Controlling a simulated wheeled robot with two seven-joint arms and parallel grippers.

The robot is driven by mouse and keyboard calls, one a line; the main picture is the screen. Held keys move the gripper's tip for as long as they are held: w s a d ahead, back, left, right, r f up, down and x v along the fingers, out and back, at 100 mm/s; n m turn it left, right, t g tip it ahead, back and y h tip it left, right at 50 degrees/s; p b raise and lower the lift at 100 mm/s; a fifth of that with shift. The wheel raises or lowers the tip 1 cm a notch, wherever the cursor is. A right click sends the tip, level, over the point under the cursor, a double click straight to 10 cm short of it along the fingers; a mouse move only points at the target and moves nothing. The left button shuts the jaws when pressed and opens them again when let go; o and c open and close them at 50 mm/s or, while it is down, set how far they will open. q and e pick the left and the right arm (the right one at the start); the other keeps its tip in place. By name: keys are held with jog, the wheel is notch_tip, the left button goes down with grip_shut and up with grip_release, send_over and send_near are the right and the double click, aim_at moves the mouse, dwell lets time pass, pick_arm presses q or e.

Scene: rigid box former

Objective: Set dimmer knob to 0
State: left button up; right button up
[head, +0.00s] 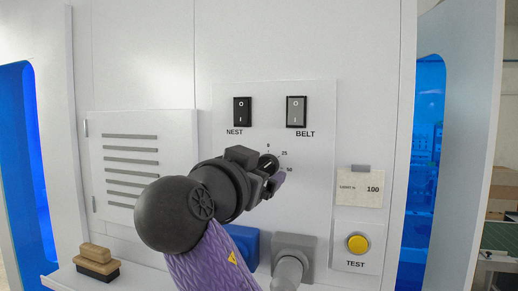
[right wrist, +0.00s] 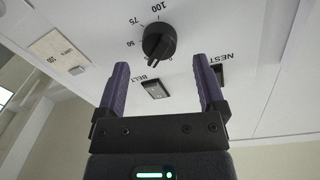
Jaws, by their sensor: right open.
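The black round dimmer knob (head: 268,163) is on the white panel, with 0 above it and 25 and 50 to its right. Its pale pointer line tilts up and right, roughly toward 25. My right gripper (head: 275,182) is just in front of the knob and hides part of it and the lower scale. In the right wrist view, the knob (right wrist: 158,42) shows beyond and between the two purple fingers of my open right gripper (right wrist: 160,64). The fingers look apart from the knob, with nothing between them. My left gripper is not in view.
The NEST switch (head: 242,111) and BELT switch (head: 296,111) sit above the knob. A card reading 100 (head: 360,187) and a yellow TEST button (head: 358,243) are at right. A grey part (head: 294,246) and blue block (head: 243,243) stand below. A brush (head: 96,262) lies left.

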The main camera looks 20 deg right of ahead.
aim_at(261, 168)
jog(key=x, duration=0.3)
jog(key=shift+f+p, duration=0.1)
jog(key=shift+p, duration=0.3)
jog(key=shift+s+a, duration=0.1)
jog(key=shift+s, duration=0.05)
jog(key=c, duration=0.4)
jog(key=shift+w, duration=0.2)
grip_shut()
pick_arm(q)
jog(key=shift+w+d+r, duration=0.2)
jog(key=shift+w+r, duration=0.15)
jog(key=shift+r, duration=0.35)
